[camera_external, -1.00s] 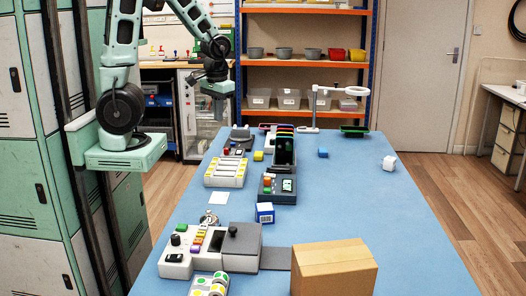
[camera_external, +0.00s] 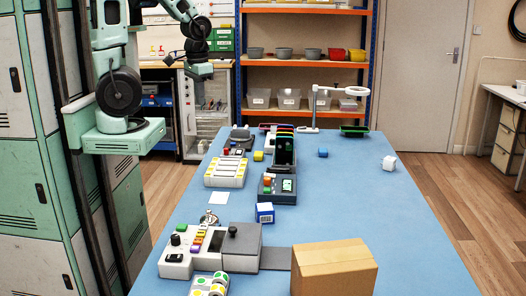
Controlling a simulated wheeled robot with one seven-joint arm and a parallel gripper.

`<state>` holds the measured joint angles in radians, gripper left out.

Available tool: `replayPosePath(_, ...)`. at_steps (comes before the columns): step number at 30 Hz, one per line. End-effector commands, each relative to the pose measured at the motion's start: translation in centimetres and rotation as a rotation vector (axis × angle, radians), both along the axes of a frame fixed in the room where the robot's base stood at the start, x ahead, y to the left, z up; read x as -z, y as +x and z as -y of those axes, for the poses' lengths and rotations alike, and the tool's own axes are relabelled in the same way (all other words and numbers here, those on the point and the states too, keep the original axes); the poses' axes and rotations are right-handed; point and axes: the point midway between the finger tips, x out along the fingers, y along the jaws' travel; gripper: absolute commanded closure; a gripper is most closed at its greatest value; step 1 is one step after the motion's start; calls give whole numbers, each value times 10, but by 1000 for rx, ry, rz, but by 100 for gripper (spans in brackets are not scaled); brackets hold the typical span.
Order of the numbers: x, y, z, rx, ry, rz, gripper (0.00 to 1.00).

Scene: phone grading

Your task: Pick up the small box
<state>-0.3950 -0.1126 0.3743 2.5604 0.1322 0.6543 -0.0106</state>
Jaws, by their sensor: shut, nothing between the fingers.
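A blue box with a white top (camera_external: 265,213) sits near the middle, in front of a dark device. A large cardboard box (camera_external: 334,270) stands at the front. My gripper (camera_external: 199,101) hangs pointing down at the far left, beyond the table's left edge, shut and empty, well away from all of these boxes.
A grey-and-white device with coloured buttons (camera_external: 195,250) and sticker rolls (camera_external: 209,286) take up the front left. A phone rack (camera_external: 284,150), a white tray (camera_external: 226,173) and a lamp (camera_external: 315,110) stand farther back. The table's right side is mostly clear.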

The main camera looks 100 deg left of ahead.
Motion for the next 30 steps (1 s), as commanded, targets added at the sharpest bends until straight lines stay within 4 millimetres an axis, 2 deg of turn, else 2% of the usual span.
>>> replayPosePath(11, 0, 0, 0, 0, 0, 0, 100)
replayPosePath(19, 0, 0, 0, 0, 0, 0, 29)
replayPosePath(27, 0, 1, 0, -2, 0, 0, 29)
replayPosePath(30, 5, 11, 3, -36, -7, 1, 29)
